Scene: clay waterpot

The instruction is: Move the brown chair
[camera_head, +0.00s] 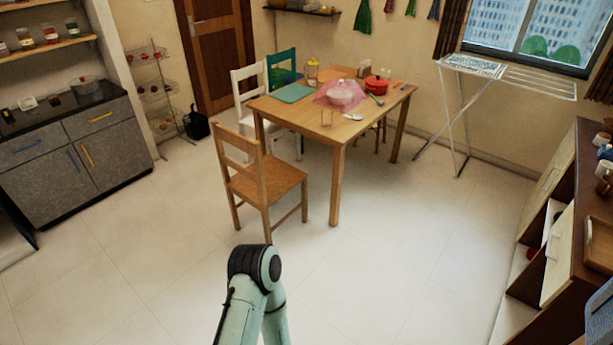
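The brown chair (268,180) stands upright on the floor at the near left corner of the wooden table (350,128). Its slatted backrest is on the left and its seat points toward the table. Part of one of my arms shows at the bottom middle, in front of the chair and apart from it in the picture. I cannot tell which arm it is. Neither gripper shows.
A white chair (248,88) and a green chair (281,66) stand beyond the table. A grey cabinet (75,150) is at the left, a drying rack (459,115) and a brown shelf unit (575,220) at the right. The floor (400,265) right of the chair is clear.

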